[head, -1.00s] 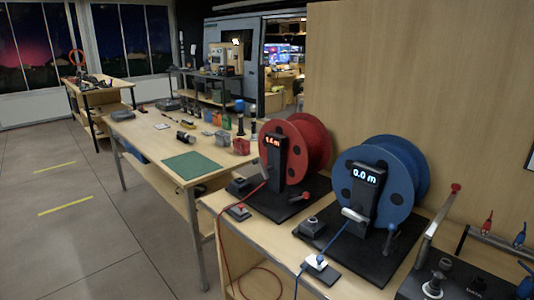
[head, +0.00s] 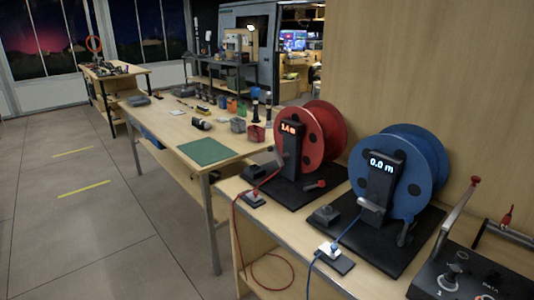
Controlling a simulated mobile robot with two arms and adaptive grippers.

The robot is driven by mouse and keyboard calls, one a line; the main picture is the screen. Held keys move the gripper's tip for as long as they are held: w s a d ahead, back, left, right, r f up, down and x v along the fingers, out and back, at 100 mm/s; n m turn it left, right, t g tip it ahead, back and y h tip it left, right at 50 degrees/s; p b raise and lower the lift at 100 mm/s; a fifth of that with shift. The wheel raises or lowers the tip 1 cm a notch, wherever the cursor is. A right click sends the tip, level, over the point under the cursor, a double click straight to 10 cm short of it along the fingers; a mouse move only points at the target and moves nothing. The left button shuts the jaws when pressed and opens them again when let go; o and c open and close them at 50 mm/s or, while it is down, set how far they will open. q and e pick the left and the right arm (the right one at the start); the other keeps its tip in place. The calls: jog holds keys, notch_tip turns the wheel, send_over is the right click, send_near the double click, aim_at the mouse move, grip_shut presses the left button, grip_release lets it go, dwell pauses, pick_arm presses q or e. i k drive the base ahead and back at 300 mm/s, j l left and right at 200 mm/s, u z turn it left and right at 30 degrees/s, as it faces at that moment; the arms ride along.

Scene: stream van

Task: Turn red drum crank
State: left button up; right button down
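The red drum (head: 329,124) stands upright on a black base plate (head: 290,193) on the wooden bench. Its dark post has a small lit orange display (head: 290,127), too blurred to read surely. The red drum crank (head: 315,185) shows as a short dark arm with a red grip, low at the right of the post. A red cable (head: 236,225) runs from the drum past a small pad (head: 254,199) and hangs off the bench edge in a loop. Neither of my grippers is in view, and nothing touches the crank.
A blue drum (head: 415,175) reading 0.0 m stands close to the right, with a blue cable to a white-topped pad (head: 329,255). A control box (head: 470,275) with knobs is at the lower right. A long table (head: 180,130) stands behind; floor is free at left.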

aim_at(280, 159)
jog(key=i+j, duration=0.15)
jog(key=j, duration=0.2)
jog(key=i+j+z, duration=0.1)
jog(key=i+j, duration=0.25)
jog(key=j, duration=0.3)
jog(key=i+j+z, duration=0.1)
jog(key=j, duration=0.25)
jog(key=i+j, duration=0.2)
jog(key=j, duration=0.15)
jog(key=i+j+z, duration=0.1)
jog(key=j, duration=0.3)
jog(key=i, duration=0.05)
